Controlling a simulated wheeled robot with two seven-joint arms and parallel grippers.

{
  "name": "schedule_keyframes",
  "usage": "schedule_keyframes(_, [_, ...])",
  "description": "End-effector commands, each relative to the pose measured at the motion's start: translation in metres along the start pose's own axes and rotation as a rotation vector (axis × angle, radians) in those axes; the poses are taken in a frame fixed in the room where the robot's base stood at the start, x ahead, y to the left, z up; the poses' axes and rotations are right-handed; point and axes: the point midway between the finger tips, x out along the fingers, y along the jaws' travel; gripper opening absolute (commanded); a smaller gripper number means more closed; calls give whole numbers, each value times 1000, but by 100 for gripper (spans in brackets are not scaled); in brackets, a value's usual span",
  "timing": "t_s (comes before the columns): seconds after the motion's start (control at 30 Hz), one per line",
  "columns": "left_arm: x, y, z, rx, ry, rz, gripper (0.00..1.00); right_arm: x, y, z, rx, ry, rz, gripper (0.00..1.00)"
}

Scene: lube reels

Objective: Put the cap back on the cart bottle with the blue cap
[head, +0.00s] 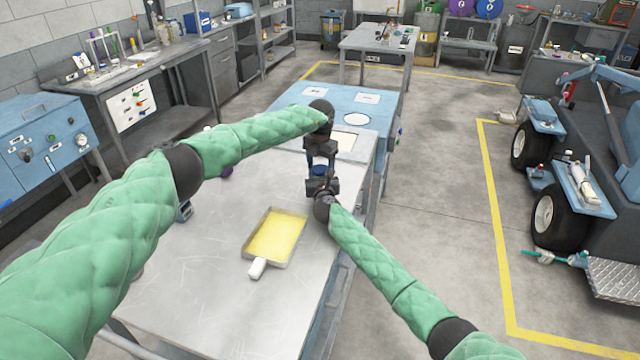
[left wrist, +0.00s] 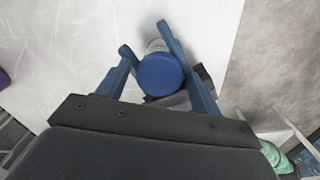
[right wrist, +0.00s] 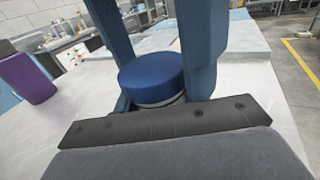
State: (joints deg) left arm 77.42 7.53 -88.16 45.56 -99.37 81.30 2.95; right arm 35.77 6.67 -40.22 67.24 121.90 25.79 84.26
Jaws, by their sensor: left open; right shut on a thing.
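The blue cap (right wrist: 151,78) sits at the top of the whitish bottle (right wrist: 160,103), and I cannot tell whether it is seated. In the head view the cap (head: 320,169) shows between my two grippers, over the far part of the metal cart top. My left gripper (head: 320,150) is above it and open, with its fingers on either side of the cap (left wrist: 161,75) in the left wrist view; contact is unclear. My right gripper (head: 321,178) is lower and shut on the bottle, whose body is mostly hidden.
A tray with yellow liquid (head: 275,236) and a white handle (head: 257,268) lies on the metal top (head: 190,285). A purple object (right wrist: 28,78) stands left of the bottle. A blue cart (head: 290,98) adjoins behind.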

Motion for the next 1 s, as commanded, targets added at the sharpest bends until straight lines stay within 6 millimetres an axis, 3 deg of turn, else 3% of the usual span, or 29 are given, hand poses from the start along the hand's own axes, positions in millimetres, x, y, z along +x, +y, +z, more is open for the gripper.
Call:
schedule_keyframes(0.23, [-6, -6, 1, 8, 2, -6, 77, 1, 0, 0, 1, 0, 1, 0])
schedule_keyframes(0.57, [-46, -8, 2, 10, 0, -7, 77, -1, -3, -7, 0, 9, -3, 0])
schedule_keyframes(1.0, [-50, -2, 0, -25, 1, -2, 76, 0, -1, -1, 0, 2, -1, 0])
